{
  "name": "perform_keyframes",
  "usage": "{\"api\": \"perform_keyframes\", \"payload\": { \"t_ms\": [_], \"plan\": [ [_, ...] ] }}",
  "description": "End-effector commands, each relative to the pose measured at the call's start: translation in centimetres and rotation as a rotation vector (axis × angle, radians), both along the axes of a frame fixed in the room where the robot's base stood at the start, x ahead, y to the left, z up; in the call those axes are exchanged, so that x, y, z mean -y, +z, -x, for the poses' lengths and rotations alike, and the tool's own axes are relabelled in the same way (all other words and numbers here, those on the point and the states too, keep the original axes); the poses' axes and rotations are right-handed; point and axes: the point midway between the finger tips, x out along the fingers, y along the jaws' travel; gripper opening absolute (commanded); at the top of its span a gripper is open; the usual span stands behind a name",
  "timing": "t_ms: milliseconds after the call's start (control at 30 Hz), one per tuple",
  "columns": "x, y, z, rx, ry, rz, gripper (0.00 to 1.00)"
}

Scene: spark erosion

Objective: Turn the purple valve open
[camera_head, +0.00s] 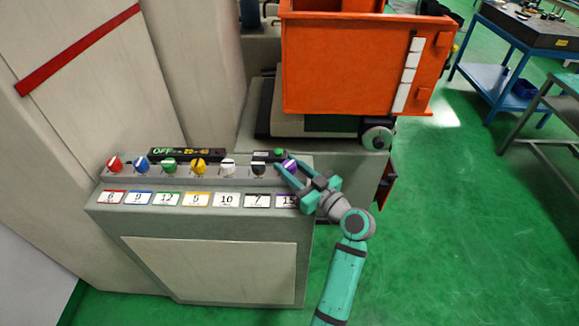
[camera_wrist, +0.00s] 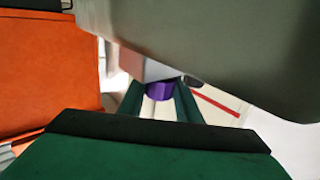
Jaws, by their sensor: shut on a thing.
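The purple valve (camera_head: 290,166) is the rightmost in a row of coloured valves on top of a grey cabinet. A label reading 15 sits below it, partly covered by my gripper. My gripper (camera_head: 286,172) reaches in from the right, with its two fingers at the purple valve, shut on it. In the wrist view the purple valve (camera_wrist: 160,91) shows between my two green fingers (camera_wrist: 160,102). Much of the valve is hidden there, and I cannot tell its turn angle.
Red, blue, green, yellow, white and black valves stand to the left; the black valve (camera_head: 258,168) is nearest. An orange box (camera_head: 350,65) rises behind. A blue table (camera_head: 520,40) stands at the back right. Green floor (camera_head: 440,220) is clear on the right.

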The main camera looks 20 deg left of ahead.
Motion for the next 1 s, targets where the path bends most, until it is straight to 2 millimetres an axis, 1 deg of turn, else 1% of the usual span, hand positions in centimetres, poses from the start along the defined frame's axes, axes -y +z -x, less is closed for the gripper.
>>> {"api": "perform_keyframes", "payload": {
  "t_ms": [133, 500, 733, 1000],
  "plan": [
    [0.34, -0.07, -0.27, -0.003, 0.135, 0.001, 0.09],
    [0.22, -0.05, -0.18, -0.002, 0.459, 0.002, 0.09],
    [0.16, -0.15, -0.08, -0.005, 0.597, 0.003, 0.09],
    [0.10, -0.22, -0.01, -0.005, 0.677, 0.004, 0.09]
  ]
}}
